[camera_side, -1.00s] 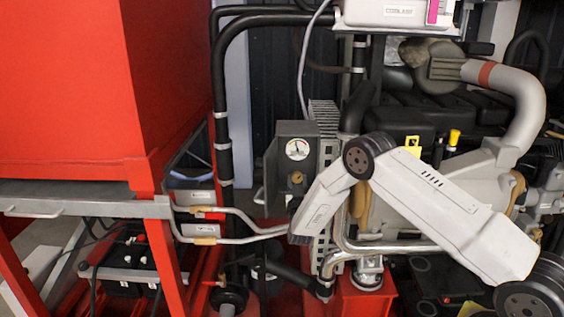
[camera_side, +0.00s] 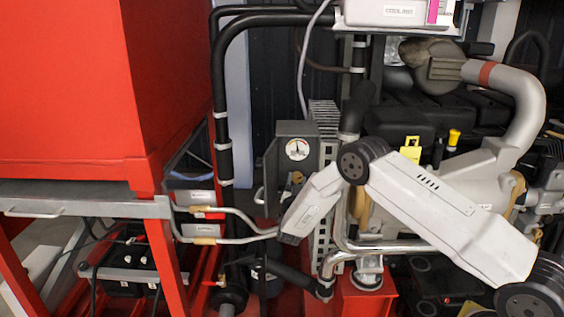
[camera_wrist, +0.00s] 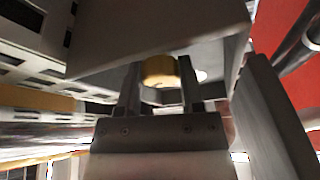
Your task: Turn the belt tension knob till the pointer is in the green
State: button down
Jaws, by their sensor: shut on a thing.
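The belt tension knob is a brass-coloured round knob (camera_wrist: 159,72) on the underside or face of a grey box, seen between my fingers in the wrist view. My gripper (camera_wrist: 160,84) is shut on the knob, one finger on each side. The round white gauge (camera_side: 298,149) is on the grey box (camera_side: 297,129). Its dark pointer stands about upright; the coloured zones are too small to read surely.
A grey plate (camera_wrist: 268,115) stands close to the right of my gripper in the wrist view. Metal pipes (camera_side: 235,219) run left of my wrist in the side view. A slotted grey rail (camera_side: 328,150) stands right of the box, and a large red tank (camera_side: 70,90) fills the left.

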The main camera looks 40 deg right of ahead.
jog(key=shift+a+m+g+h, duration=0.1)
jog(key=shift+m+g+h, duration=0.15)
jog(key=shift+m+g, duration=0.8)
jog(key=shift+a+m+g+h, duration=0.1)
jog(key=shift+m+g+h, duration=0.15)
jog(key=shift+m, duration=1.5)
jog(key=shift+c, duration=1.1)
grip_release()
jog(key=shift+d, duration=0.1)
jog(key=v, duration=0.7)
jog(key=shift+a, duration=0.4)
jog(key=shift+s+f, duration=0.1)
jog(key=shift+s, duration=0.05)
